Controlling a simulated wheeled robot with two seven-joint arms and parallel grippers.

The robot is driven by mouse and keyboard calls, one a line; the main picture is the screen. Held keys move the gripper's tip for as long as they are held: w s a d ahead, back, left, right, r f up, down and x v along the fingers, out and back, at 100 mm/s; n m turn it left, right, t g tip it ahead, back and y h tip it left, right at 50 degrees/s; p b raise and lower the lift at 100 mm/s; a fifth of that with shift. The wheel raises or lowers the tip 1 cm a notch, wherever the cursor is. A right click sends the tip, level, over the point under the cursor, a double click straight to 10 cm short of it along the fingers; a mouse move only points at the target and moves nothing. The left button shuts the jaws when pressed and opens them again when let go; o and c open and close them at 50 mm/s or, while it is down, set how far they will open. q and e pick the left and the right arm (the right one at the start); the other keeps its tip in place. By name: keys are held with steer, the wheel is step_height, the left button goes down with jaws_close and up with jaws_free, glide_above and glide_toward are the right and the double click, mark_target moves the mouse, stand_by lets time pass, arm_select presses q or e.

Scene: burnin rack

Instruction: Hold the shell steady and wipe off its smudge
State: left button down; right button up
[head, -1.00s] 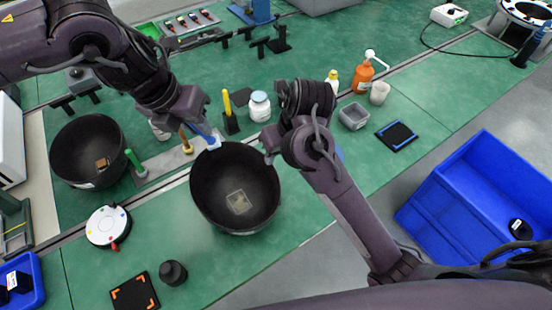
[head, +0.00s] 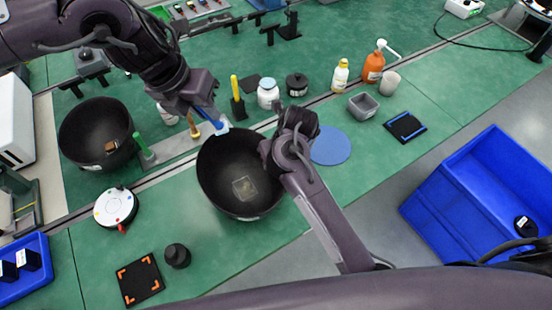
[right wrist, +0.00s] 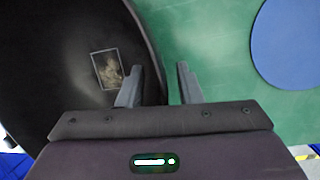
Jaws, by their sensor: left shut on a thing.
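The shell (head: 225,203) is a large black bowl standing open side up on the green table. A pale square patch with a brownish smudge (head: 245,188) lies inside it, also visible in the right wrist view (right wrist: 110,70). My left gripper (head: 207,112) is shut on a blue-handled tool with a whitish head (head: 221,128). That head is at the shell's far rim; I cannot tell if it touches. My right gripper (right wrist: 158,85) is open, its fingers either side of the shell's right rim, with a gap visible beside the outer finger. The head view hides its fingertips.
A second black bowl (head: 85,125) stands at the left. A white round device (head: 115,206), black knob (head: 177,255) and orange-marked black mat (head: 139,280) lie in front. Bottles, a grey tray (head: 363,106) and a blue disc (head: 330,146) are right. A blue crate (head: 425,200) stands beyond the table.

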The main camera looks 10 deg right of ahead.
jaws_close()
steer(key=shift+d, duration=0.1)
stand_by(1.1)
